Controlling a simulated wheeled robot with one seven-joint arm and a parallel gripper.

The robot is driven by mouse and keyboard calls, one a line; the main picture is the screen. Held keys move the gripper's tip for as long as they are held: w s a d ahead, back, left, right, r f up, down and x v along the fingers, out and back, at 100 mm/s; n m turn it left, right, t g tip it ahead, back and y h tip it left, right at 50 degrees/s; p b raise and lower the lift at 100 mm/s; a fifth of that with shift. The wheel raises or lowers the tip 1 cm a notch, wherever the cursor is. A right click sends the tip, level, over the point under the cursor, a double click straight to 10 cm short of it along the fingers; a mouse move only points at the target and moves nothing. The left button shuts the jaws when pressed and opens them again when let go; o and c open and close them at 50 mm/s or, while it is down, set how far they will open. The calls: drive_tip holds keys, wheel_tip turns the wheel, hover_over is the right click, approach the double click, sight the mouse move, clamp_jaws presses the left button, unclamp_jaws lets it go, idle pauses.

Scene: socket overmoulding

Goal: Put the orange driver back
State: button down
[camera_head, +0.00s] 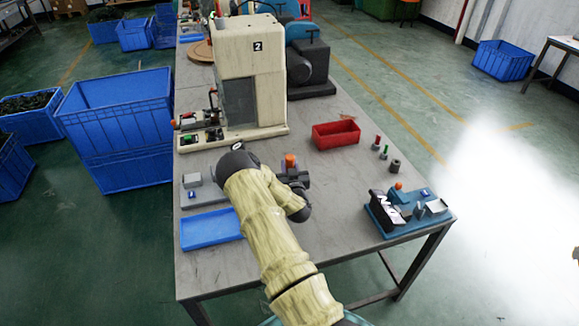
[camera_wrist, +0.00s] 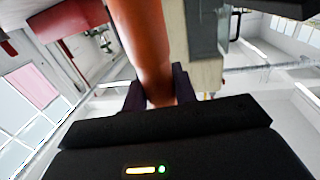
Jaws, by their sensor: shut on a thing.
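The orange driver (camera_head: 290,160) shows as a short orange top above my gripper (camera_head: 294,177) in the head view. In the wrist view its orange handle (camera_wrist: 141,40) runs up from between the two dark fingers of my gripper (camera_wrist: 160,92). My gripper is shut on it and holds it near the middle of the table, left of the red bin. The driver's lower end is hidden. A red-topped driver (camera_head: 377,141) and a green-topped one (camera_head: 385,152) stand upright at the table's right side. A short dark cylinder (camera_head: 394,166) stands just in front of them.
A blue fixture (camera_head: 412,216) with an orange knob sits at the front right. A blue tray (camera_head: 211,229) and grey block (camera_head: 192,181) lie left. The beige machine (camera_head: 251,75) stands behind.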

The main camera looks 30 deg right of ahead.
drive_tip(key=shift+f, duration=0.1)
drive_tip(key=c, duration=1.1)
unclamp_jaws()
drive_tip(key=shift+s+a, duration=0.1)
drive_tip(key=shift+s, duration=0.15)
drive_tip(key=b+v, duration=0.2)
drive_tip(key=v, duration=0.9)
drive_tip(key=shift+s+a, duration=0.15)
drive_tip(key=shift+s, duration=0.1)
drive_tip(key=shift+w+r, duration=0.1)
drive_tip(key=shift+r, duration=0.1)
